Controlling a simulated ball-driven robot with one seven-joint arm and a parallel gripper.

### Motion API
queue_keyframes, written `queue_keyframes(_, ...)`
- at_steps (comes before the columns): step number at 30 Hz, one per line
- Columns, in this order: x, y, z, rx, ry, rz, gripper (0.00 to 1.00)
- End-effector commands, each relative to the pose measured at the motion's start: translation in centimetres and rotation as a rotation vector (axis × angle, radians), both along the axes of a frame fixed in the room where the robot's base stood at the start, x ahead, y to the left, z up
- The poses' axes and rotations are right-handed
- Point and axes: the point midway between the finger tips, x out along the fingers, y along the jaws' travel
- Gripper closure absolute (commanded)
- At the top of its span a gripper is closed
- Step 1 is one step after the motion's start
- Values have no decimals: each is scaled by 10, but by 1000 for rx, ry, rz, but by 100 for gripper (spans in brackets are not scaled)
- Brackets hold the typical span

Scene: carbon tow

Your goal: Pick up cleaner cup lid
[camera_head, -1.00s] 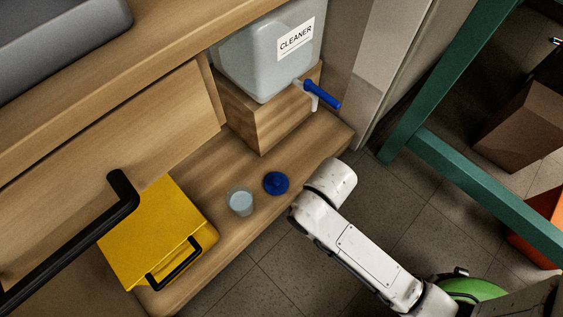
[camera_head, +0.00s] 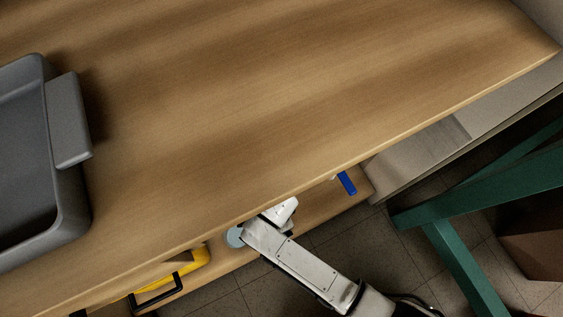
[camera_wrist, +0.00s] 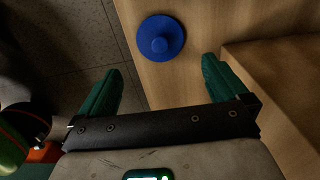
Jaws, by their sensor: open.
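The cleaner cup lid (camera_wrist: 161,39) is a round blue disc with a raised knob. In the wrist view it lies on the wooden shelf (camera_wrist: 196,62), beyond the fingertips and near the middle. My gripper (camera_wrist: 158,82) is open and empty, its two green fingers spread apart, short of the lid in the picture.
In the head view a large wooden worktop (camera_head: 250,110) overhangs the shelf, with a grey tray (camera_head: 70,215) at left. A yellow box (camera_head: 197,262) sits below. A wooden block (camera_wrist: 275,75) stands right of the gripper.

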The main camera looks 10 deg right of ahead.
Motion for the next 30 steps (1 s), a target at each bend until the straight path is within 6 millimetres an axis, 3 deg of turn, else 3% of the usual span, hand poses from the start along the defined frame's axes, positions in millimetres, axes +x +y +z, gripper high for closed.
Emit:
queue_keyframes(6,0,0,-38,0,1,2,0)
queue_keyframes(14,0,0,-55,0,0,1,0)
queue_keyframes(22,0,0,-94,0,0,2,0)
queue_keyframes(30,0,-1,-98,1,-1,1,0)
